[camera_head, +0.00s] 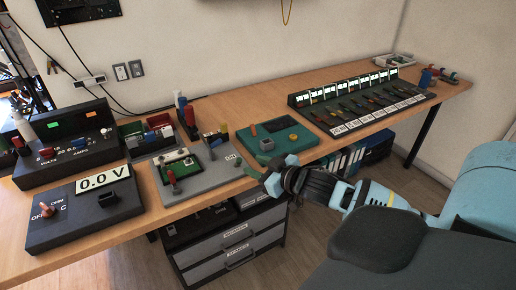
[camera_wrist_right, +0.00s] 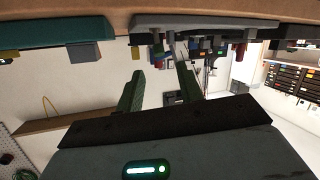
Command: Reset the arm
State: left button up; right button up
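My right arm comes in from the right in the head view. Its gripper (camera_head: 268,180) is in front of the workbench's front edge, beside the grey board and the teal box. In the right wrist view the two fingers of the right gripper (camera_wrist_right: 160,85) stand apart with a gap and nothing between them. My left arm and gripper do not show in either view.
The wooden workbench (camera_head: 225,107) holds a grey board (camera_head: 208,178), a teal box (camera_head: 290,142), a meter reading 0.0 V (camera_head: 104,181) and a long tool rack (camera_head: 360,108). Grey drawers (camera_head: 236,236) stand below. Floor shows between the bench and me.

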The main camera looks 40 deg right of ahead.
dwell(0.3)
